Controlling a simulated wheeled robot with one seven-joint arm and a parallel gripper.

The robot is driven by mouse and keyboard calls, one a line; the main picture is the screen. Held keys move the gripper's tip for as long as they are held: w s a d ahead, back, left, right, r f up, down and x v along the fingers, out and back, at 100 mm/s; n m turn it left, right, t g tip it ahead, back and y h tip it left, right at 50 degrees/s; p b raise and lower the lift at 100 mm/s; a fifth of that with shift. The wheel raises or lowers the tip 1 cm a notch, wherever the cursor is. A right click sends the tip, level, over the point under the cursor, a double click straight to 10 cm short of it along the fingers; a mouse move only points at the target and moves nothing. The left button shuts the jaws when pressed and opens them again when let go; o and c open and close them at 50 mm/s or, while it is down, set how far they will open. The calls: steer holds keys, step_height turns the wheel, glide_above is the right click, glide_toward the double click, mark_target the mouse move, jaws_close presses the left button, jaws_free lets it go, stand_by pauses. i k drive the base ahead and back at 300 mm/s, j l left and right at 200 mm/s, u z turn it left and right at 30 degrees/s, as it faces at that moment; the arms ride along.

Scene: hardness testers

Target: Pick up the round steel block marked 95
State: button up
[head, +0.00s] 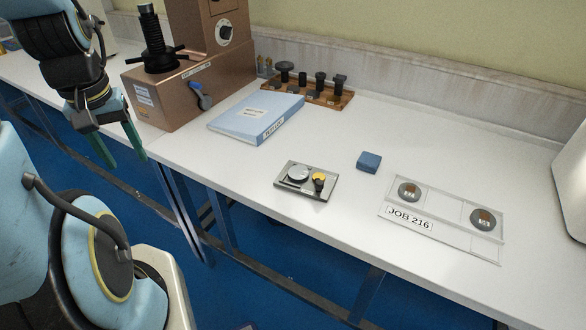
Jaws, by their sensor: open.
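A round steel block (299,173) lies on a small metal tray (284,187) near the front edge of the bench. Its marking is too small to read. A yellow disc (319,177) with a small dark part in front of it sits beside it on the same tray. My gripper (125,158) hangs at the upper left with its green fingers apart and empty. It is in front of the bench edge, well to the left of the tray and apart from it.
A blue binder (258,118) and a brown hardness tester (178,92) stand at the left. A wooden rack (333,99) of dark parts is behind. A blue block (369,162) and a clear JOB 216 tray (446,235) with two round samples lie right. Bench between is clear.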

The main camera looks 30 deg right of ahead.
mark_target(298, 174)
steer(key=i+j+z, duration=0.6)
steer(key=j, duration=0.45)
steer(key=i+z, duration=0.1)
steer(key=z, duration=0.85)
